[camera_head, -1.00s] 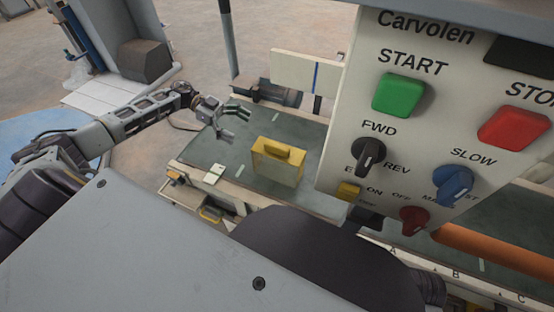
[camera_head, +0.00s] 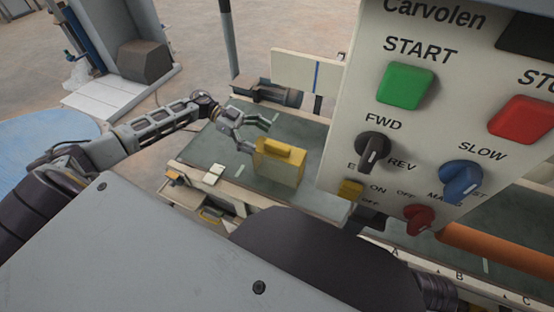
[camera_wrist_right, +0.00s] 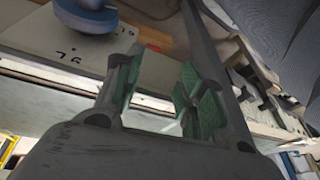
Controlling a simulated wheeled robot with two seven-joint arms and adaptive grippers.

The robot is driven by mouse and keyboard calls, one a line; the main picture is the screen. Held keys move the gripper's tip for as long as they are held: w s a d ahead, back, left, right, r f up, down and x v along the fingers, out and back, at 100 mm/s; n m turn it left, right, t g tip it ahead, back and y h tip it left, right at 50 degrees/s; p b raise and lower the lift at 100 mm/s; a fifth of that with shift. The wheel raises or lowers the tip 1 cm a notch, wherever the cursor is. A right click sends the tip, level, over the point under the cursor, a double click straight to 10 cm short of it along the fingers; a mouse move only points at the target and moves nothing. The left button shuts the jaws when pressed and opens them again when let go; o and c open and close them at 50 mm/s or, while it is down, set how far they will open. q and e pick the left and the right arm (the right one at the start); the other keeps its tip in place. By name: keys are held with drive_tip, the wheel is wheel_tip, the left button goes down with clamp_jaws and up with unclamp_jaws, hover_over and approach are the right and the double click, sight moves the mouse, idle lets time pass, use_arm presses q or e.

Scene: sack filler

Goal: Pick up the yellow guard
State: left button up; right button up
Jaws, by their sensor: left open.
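The yellow guard (camera_head: 280,163), a boxy yellow piece with a raised handle-like top and paler sides, stands on the dark green conveyor or table surface in the head view. My left gripper (camera_head: 259,136) is open and empty, just behind and to the left of the guard's top. Its fingers point toward the guard; I cannot tell whether they touch it, but they are not around it. My right gripper (camera_wrist_right: 157,66) shows in the right wrist view with its green-padded fingers apart and nothing between them. The guard is not seen in that view.
A control panel (camera_head: 410,125) with buttons and knobs stands close on the right and hides part of the bench. A small white card (camera_head: 214,173) lies left of the guard. An orange roller (camera_head: 495,247) is at the lower right. A blue knob (camera_wrist_right: 85,20) shows near my right gripper.

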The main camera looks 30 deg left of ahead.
sight(266, 140)
use_arm(q)
drive_tip(key=shift+d, duration=0.1)
use_arm(e)
drive_tip(key=shift+f, duration=0.15)
use_arm(q)
drive_tip(key=shift+d+f, duration=0.2)
drive_tip(key=shift+d, duration=0.05)
drive_tip(key=shift+w+d+f+b, duration=0.1)
drive_tip(key=shift+d+b, duration=0.2)
drive_tip(key=shift+b, duration=0.05)
drive_tip(key=b+x, duration=0.1)
drive_tip(key=x, duration=0.1)
drive_tip(key=shift+w+d+f, duration=0.1)
drive_tip(key=shift+d, duration=0.2)
drive_tip(key=shift+d+f, duration=0.15)
drive_tip(key=shift+d, duration=0.4)
use_arm(e)
drive_tip(key=shift+w+a+f+t+y, duration=0.15)
drive_tip(key=shift+a+f, duration=0.15)
drive_tip(key=shift+f, duration=0.2)
drive_tip(key=shift+w+a+f+t+y, duration=0.15)
drive_tip(key=shift+a+f, duration=0.1)
drive_tip(key=shift+f, duration=0.25)
use_arm(q)
drive_tip(key=c, duration=1.8)
drive_tip(key=shift+o, duration=0.2)
